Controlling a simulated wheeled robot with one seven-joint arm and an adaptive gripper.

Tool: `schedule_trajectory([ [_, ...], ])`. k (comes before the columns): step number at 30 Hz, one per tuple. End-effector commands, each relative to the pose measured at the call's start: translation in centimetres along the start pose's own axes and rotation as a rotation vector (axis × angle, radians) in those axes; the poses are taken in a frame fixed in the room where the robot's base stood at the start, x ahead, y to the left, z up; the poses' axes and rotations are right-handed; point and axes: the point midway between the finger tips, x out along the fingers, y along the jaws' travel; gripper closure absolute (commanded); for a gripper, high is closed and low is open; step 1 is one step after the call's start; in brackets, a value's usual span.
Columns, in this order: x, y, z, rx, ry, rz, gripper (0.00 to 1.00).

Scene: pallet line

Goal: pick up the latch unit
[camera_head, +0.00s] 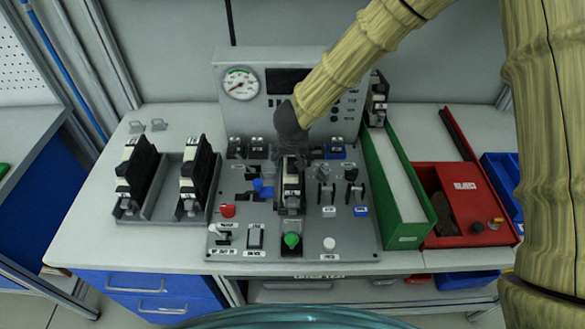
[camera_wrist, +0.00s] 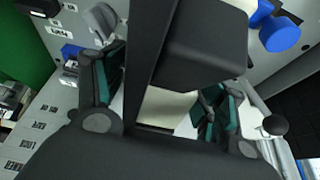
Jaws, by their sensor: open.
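A black and white latch unit (camera_head: 292,188) stands in the middle of the grey test panel (camera_head: 340,240), below my gripper (camera_head: 291,150). In the wrist view my gripper (camera_wrist: 160,95) is open, with its teal-padded fingers on either side of the unit's dark body (camera_wrist: 205,50) and pale part (camera_wrist: 165,108). I cannot tell whether the pads touch it. The top of the unit is partly hidden by my gripper in the head view. Two similar units, a left one (camera_head: 136,175) and a right one (camera_head: 198,172), stand in a grey tray (camera_head: 160,211).
Switches and knobs, including a blue one (camera_wrist: 281,32), crowd the unit. A gauge panel (camera_head: 240,85) rises behind. A green-sided bin (camera_head: 405,235) with a similar unit (camera_head: 377,98) at its far end and a red reject bin (camera_head: 478,236) stand to the right. The table's left front is clear.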

Motion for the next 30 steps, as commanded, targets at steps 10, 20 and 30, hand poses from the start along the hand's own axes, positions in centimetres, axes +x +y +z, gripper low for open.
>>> schedule_trajectory([
  [10, 1.06, 0.0, -0.02, 0.0, 0.001, 0.0, 0.29],
  [20, 1.04, 0.0, 0.0, 0.0, 0.0, 0.0, 0.73],
  [30, 0.93, 0.01, -0.08, 0.001, 0.001, 0.001, 0.9],
])
